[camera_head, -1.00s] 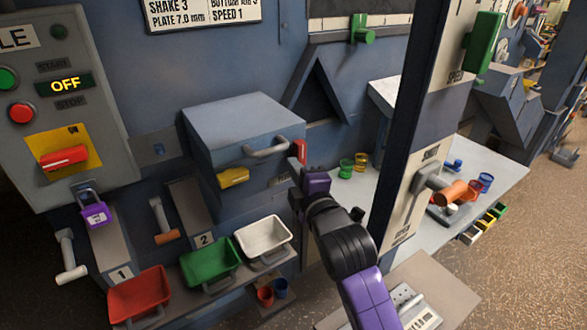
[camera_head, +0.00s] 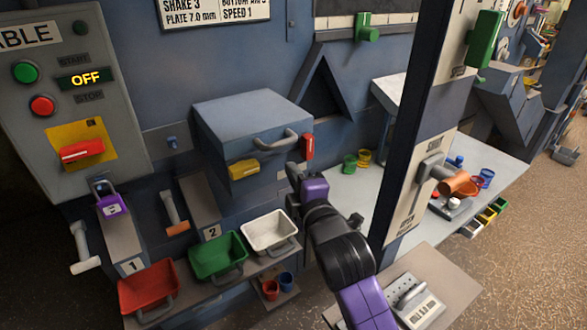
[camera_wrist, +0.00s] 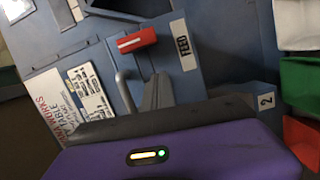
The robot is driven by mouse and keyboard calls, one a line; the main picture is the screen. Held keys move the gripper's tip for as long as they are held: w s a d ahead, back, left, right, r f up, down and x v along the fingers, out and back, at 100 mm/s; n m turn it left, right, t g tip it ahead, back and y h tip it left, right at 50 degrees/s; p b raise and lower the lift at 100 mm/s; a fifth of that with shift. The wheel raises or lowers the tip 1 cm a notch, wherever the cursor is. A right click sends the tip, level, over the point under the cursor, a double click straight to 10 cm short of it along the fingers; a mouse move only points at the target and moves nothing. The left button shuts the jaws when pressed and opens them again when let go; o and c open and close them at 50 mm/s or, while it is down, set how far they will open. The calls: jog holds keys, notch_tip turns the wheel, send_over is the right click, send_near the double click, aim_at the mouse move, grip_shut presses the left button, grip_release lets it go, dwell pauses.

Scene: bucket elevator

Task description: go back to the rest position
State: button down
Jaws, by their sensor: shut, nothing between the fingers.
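My gripper (camera_head: 296,172) is shut and empty. In the head view it is in front of the blue box (camera_head: 250,118) with the grey handle, just below the red lever (camera_head: 307,146). Whether it touches the box cannot be told. In the wrist view, the closed grey fingers (camera_wrist: 158,92) stick up from my purple gripper body, beside the grey handle (camera_wrist: 127,95). The red lever (camera_wrist: 137,40) and a FEED label (camera_wrist: 183,46) lie beyond. My arm reaches up from the bottom of the head view.
Red (camera_head: 148,287), green (camera_head: 218,256) and white (camera_head: 268,232) bins stand on a low shelf at left. A dark post (camera_head: 410,140) rises right of my arm. A worktable (camera_head: 480,190) with cups lies behind it. The panel reads OFF (camera_head: 86,79). Floor is open at right.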

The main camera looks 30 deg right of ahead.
jog(key=b+v, duration=0.1)
jog(key=v, duration=0.6)
jog(key=shift+s+a, duration=0.3)
jog(key=shift+s, duration=0.05)
jog(key=s+a+f+m+y, duration=0.1)
jog(key=s+f+m, duration=0.3)
jog(key=s, duration=0.8)
jog(key=s+a+f+m+g+y, duration=0.1)
jog(key=s+a+f+m, duration=0.3)
jog(key=s, duration=0.7)
jog(key=s+a+f+m+g+y, duration=0.1)
jog(key=s+f+m, duration=0.4)
jog(key=s, duration=0.7)
jog(key=shift+s+a+m+y, duration=0.3)
jog(key=shift+a+m+y, duration=0.3)
jog(key=shift+a, duration=0.5)
